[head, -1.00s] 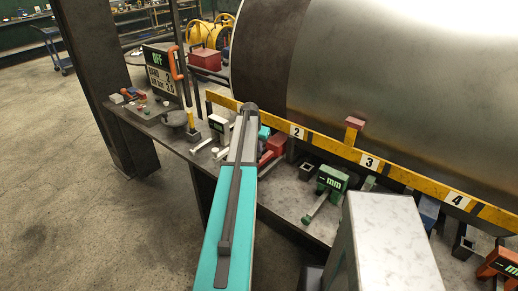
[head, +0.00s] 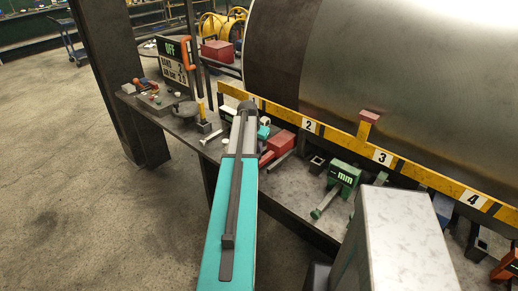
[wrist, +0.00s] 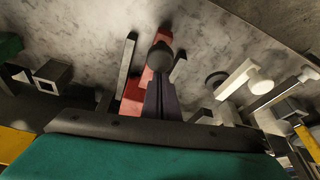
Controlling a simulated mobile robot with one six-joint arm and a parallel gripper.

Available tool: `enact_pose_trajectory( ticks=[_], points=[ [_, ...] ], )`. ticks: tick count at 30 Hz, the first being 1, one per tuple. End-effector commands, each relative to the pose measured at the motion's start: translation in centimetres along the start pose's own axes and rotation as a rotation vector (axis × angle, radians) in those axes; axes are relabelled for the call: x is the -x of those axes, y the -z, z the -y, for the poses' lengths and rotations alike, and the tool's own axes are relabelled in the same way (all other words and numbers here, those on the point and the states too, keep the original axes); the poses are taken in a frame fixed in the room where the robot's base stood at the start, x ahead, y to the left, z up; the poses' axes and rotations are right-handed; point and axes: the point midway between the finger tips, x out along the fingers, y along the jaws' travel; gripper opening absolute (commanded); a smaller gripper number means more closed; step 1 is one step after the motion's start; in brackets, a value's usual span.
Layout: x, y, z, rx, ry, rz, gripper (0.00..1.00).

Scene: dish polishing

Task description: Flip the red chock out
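The red chock (head: 278,147) sits on the bench below the yellow rail, just right of my arm's far end, with a grey bar low beside it. In the wrist view the red body (wrist: 136,92) is partly covered by a dark lever with a round knob (wrist: 160,58). My gripper (wrist: 156,45) is open, its two grey fingers standing apart on either side of the red body and the knob. I cannot tell whether either finger touches them.
A large metal drum (head: 400,70) lies behind the numbered yellow rail (head: 345,138). A green unit with a display (head: 342,178) and a dark square socket (head: 317,163) stand to the right. A white-knobbed piece (wrist: 245,80) is close on the gripper's right. A sign (head: 175,60) stands at the left.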

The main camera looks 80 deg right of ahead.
Motion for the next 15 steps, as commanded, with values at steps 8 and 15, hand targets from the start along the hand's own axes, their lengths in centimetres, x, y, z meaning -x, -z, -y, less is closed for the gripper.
enact_pose_trajectory(
  ticks=[8,15],
  points=[
    [-0.2,-0.7,0.3,0.002,0.002,0.018,0.00],
    [-0.7,0.6,0.6,0.003,0.002,0.015,0.00]
  ],
)
